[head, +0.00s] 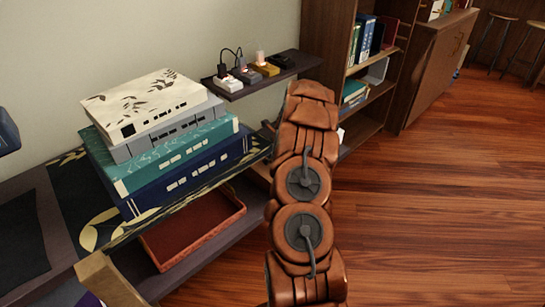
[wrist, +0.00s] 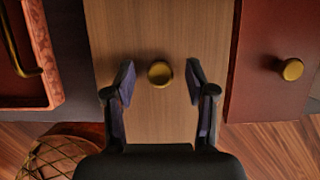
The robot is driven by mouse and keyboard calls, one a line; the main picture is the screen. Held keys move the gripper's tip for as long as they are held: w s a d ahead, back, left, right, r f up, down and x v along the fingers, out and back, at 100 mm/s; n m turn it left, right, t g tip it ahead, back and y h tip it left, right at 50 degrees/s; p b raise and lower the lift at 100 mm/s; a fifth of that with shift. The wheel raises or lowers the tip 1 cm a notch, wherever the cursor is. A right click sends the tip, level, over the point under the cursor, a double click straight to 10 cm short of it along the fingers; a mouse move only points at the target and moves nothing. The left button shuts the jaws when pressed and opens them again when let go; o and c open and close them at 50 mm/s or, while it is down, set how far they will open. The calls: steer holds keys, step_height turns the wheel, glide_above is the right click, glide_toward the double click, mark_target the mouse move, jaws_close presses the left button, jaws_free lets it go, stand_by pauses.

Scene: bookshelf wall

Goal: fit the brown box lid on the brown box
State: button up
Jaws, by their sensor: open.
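In the wrist view, a light brown wooden panel with a straight grain (wrist: 160,30) lies below my gripper; it looks like the brown box lid. A round brass knob (wrist: 160,74) stands out from it. My gripper (wrist: 155,76) is open, with one finger on each side of the knob and a gap on both sides. I cannot tell how far the fingertips are from the panel. In the head view my arm shows, but my gripper does not. I cannot make out the brown box for certain in either view.
A dark red panel with its own knob (wrist: 291,69) is at right. A reddish tray (wrist: 40,50) is at left, above a round netted object (wrist: 62,152). In the head view, stacked boxes (head: 165,145) stand above a red tray (head: 195,225). Open floor (head: 440,210) lies right.

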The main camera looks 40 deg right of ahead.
steer(key=v, duration=1.2)
stand_by(0.9)
